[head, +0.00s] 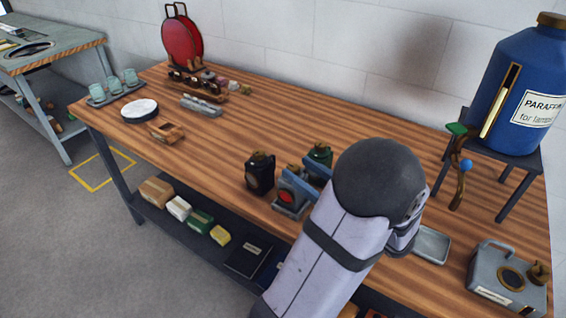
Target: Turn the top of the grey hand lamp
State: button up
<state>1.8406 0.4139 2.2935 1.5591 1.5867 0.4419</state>
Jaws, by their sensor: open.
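The grey hand lamp (289,200) stands upright on the wooden bench, its red lens facing the front. My gripper (308,178) is at the lamp's top, coming in from the right, with its blue fingers apart. The fingers and my arm hide most of the lamp's top. I cannot tell whether the fingers touch it.
A black lamp (260,173) stands close on the left and a green lamp (320,154) close behind. A grey metal tray (431,245) and a grey can (507,280) are to the right. A blue paraffin drum (521,90) stands on a stand.

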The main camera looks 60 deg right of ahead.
aim_at(289, 166)
jog(key=shift+s+a+f, duration=0.1)
jog(key=shift+s+f, duration=0.05)
jog(key=shift+f, duration=0.4)
jog(key=shift+p+x, duration=0.7)
jog(key=shift+x, duration=3)
jog(key=shift+h, duration=0.3)
jog(key=c, duration=1.1)
